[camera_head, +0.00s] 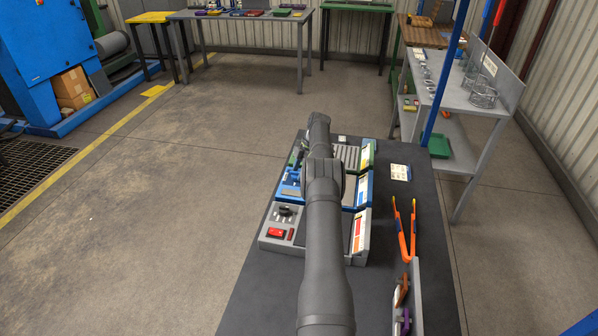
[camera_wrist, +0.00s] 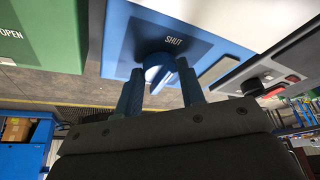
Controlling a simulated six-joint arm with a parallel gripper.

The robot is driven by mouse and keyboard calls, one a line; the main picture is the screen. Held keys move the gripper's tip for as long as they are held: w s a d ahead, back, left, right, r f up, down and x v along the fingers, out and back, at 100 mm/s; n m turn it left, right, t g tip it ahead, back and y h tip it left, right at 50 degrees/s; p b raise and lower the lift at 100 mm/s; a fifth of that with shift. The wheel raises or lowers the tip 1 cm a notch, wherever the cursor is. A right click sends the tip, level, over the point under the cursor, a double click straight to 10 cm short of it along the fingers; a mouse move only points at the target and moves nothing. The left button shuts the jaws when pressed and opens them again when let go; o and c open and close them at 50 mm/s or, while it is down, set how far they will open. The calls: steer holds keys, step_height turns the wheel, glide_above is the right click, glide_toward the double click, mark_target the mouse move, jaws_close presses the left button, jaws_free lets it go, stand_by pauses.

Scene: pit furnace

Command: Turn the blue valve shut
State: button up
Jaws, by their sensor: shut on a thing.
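The blue valve (camera_wrist: 157,72) shows in the wrist view as a round blue knob on a dark plate of a blue panel (camera_wrist: 117,42). The word SHUT is printed on the plate beside it. My gripper (camera_wrist: 160,76) has one finger on each side of the knob and is shut on it. In the head view the blue panel (camera_head: 364,190) sits in the middle of a row of three control boxes. My dark arm reaches over the row and hides much of it, and I cannot make out the valve's pointer there.
A green panel (camera_wrist: 40,30) marked OPEN lies left in the wrist view. The grey box (camera_head: 268,246) with a red switch (camera_head: 276,232) is nearest in the head view. Orange tongs (camera_head: 404,230) and a small card (camera_head: 400,172) lie right on the dark bench (camera_head: 438,250).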

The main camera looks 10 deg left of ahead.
steer(key=shift+s+a, duration=0.1)
steer(key=shift+a, duration=0.05)
steer(key=o, duration=1)
step_height(320, 180, up, 5)
steer(key=shift+f, duration=0.2)
steer(key=s+d+r, duration=0.1)
steer(key=d+r, duration=0.1)
steer(key=d, duration=0.1)
steer(key=s+d+r, duration=0.1)
steer(key=d+r, duration=0.1)
steer(key=d, duration=0.2)
steer(key=s+d+r, duration=0.1)
steer(key=d+r, duration=0.1)
steer(key=d, duration=0.2)
steer(key=shift+s+d+r, duration=0.1)
steer(key=shift+d+r, duration=0.1)
steer(key=shift+r, duration=0.05)
